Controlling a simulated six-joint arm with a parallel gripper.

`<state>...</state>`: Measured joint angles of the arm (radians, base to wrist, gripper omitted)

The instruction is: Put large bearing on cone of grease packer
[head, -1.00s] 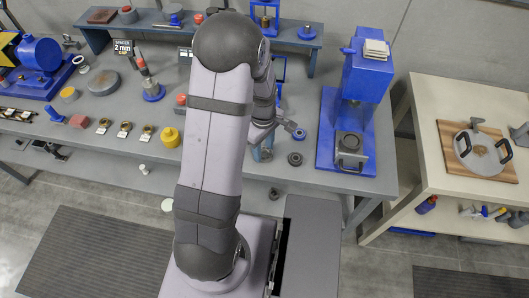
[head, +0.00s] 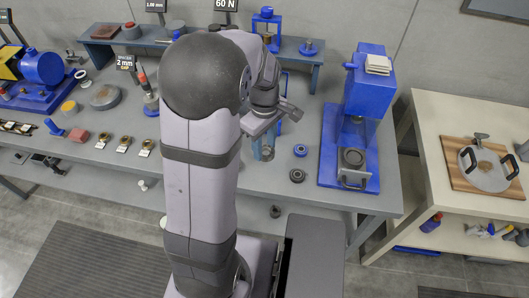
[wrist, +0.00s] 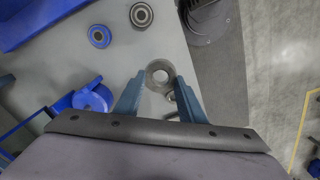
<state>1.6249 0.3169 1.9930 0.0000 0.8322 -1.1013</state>
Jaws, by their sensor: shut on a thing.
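My gripper (wrist: 160,80) is shut on a grey metal ring, which I take as the large bearing (wrist: 151,79); its open hole faces the wrist camera. In the head view my gripper (head: 264,152) hangs over the bench, left of two other bearings; the held ring is not clear there. A blue round fitting with a grey centre (wrist: 92,97) lies left of the fingers in the wrist view, apart from them. I cannot tell whether it is the grease packer, and no cone shows clearly.
A raised shelf (head: 325,52) runs along the back. My arm hides part of the bench.

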